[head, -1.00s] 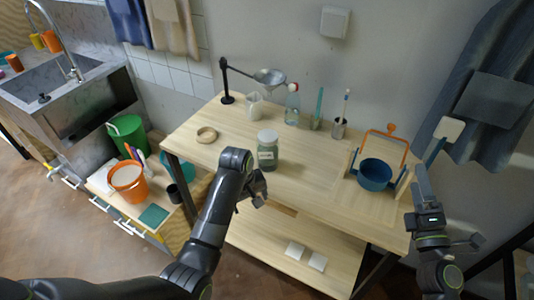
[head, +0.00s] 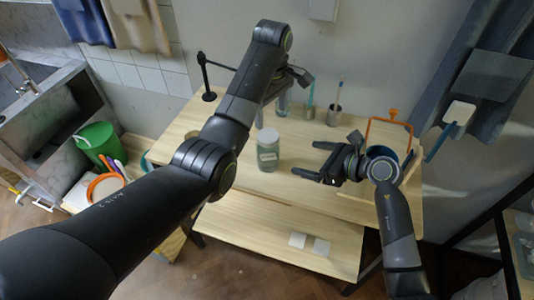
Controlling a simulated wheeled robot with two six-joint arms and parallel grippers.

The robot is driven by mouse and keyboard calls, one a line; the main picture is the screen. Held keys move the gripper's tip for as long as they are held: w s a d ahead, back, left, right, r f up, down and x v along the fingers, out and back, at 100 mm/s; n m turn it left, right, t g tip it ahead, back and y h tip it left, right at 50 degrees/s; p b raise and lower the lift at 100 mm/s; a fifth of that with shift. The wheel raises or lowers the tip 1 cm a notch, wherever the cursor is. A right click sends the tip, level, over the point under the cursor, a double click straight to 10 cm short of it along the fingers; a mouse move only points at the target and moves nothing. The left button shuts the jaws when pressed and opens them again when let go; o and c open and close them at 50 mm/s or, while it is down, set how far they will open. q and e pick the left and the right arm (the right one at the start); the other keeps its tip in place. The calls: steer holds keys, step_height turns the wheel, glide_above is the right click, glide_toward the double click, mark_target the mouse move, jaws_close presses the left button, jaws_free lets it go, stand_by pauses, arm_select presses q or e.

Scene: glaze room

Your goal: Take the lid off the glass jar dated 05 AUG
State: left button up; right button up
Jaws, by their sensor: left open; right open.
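The glass jar (head: 268,160) stands upright on the wooden worktable, with its pale lid (head: 267,135) on. It has a white label whose date is too small to read. My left gripper (head: 285,88) is open, beyond the jar and higher in the picture, and is partly hidden by its own arm. My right gripper (head: 308,159) is open just to the right of the jar, its fingers pointing left toward it. I see a gap between those fingers and the glass.
A brush pot (head: 333,117) stands at the table's back. A blue pot with an orange handle (head: 388,130) is behind my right arm. My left arm hides much of the table's left side. White tiles (head: 297,240) lie on the lower shelf (head: 260,225).

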mark_target(268, 149)
arm_select(q)
steer(key=shift+w+a+f, duration=0.25)
steer(key=shift+w+a, duration=0.05)
steer(key=shift+a, duration=0.2)
arm_select(e)
steer(key=x, duration=1.5)
steer(key=shift+w+a, duration=0.1)
steer(key=shift+a, duration=0.05)
arm_select(q)
steer(key=shift+s+d, duration=0.1)
arm_select(e)
steer(key=shift+r, duration=0.1)
